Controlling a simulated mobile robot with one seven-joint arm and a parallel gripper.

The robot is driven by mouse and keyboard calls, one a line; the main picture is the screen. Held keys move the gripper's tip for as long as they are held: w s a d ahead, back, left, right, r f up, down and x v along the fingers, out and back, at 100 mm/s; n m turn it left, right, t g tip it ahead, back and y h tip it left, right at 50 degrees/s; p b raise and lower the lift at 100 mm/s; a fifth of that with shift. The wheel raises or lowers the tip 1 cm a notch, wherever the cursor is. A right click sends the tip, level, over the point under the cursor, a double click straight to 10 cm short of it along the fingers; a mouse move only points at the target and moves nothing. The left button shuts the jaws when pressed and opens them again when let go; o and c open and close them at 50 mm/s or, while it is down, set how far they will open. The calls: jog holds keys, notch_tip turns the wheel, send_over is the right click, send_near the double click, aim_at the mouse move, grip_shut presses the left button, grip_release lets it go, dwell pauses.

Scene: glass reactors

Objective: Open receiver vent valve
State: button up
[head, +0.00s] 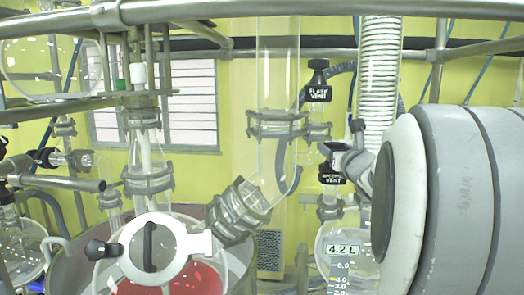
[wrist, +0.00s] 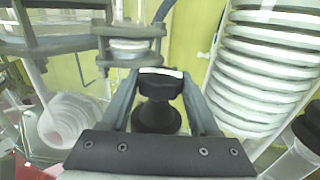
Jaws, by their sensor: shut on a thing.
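The receiver vent valve (head: 331,176) is a black knob with a white "VENT" label whose upper word is partly hard to read. It sits above the receiver flask in the head view, just left of my arm's end. My gripper (head: 345,157) reaches it from the right. In the wrist view the black valve knob (wrist: 156,116) stands between the two grey fingers of my gripper (wrist: 158,88), which are shut on it. My arm hides what lies behind and right of the valve.
A similar black flask vent valve (head: 318,86) sits above, close by. The receiver flask (head: 325,246) shows a 4.2 L readout. A ribbed condenser coil (head: 380,65) rises just behind my gripper. Metal rails (head: 250,10) cross the top. A reactor with red liquid (head: 185,280) stands lower left.

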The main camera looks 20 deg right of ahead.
jog(key=shift+d+n+t+y+b, duration=0.15)
jog(key=shift+n+t+y+b, duration=0.35)
jog(key=shift+n+y+b, duration=1.3)
jog(key=shift+r+y+b, duration=0.1)
jog(key=shift+y+b, duration=0.6)
jog(key=shift+y, duration=0.5)
jog(key=shift+r, duration=0.1)
jog(key=o, duration=1.4)
jog(key=shift+f, duration=0.2)
